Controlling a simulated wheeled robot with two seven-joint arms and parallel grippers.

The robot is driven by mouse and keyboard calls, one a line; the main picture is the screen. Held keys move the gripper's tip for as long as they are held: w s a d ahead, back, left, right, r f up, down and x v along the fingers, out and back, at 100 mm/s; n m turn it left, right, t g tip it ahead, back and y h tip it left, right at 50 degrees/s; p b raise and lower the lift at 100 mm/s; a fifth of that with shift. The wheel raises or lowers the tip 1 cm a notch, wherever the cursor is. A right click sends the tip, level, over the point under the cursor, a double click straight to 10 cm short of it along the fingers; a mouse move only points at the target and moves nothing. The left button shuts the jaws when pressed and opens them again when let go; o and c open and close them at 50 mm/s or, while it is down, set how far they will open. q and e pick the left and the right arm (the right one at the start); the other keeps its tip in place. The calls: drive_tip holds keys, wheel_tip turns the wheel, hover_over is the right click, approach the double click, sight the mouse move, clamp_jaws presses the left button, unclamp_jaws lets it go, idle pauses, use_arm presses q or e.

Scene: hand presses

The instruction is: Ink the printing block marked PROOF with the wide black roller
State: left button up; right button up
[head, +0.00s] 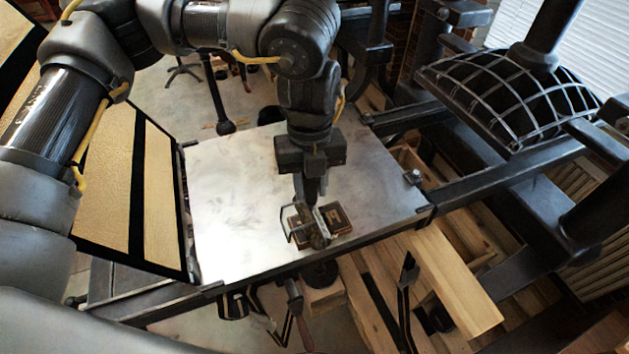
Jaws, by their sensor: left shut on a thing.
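My left gripper (312,199) points down over the front part of the metal plate (235,200). It is shut on what looks like a hand roller (317,229), whose thin metal frame sticks out to the left. A small brown wooden block (336,219) lies on the plate at the roller. The roller seems to be over the block's left part, but I cannot tell whether they touch. The gripper and roller hide part of the block. No PROOF marking can be read, and the roller's colour and width are unclear. My right gripper is not in view.
A large dark press with a ribbed head (510,95) stands at the right. A tan framed panel (105,195) rises at the left edge of the plate. Wooden planks (445,275) and hanging tools lie below the front rail. The plate's left and back areas are clear.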

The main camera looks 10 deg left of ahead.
use_arm(q)
drive_tip(key=s+a, duration=0.1)
drive_tip(key=a, duration=0.1)
drive_tip(key=shift+s+a, duration=0.3)
drive_tip(key=shift+s, duration=0.05)
drive_tip(key=shift+w+d, duration=0.45)
drive_tip(key=shift+d, duration=0.3)
drive_tip(key=shift+w+d, duration=0.45)
drive_tip(key=shift+d, duration=0.25)
drive_tip(key=shift+w+d, duration=0.5)
drive_tip(key=shift+d, duration=0.25)
drive_tip(key=shift+w+d, duration=0.45)
drive_tip(key=shift+d, duration=0.25)
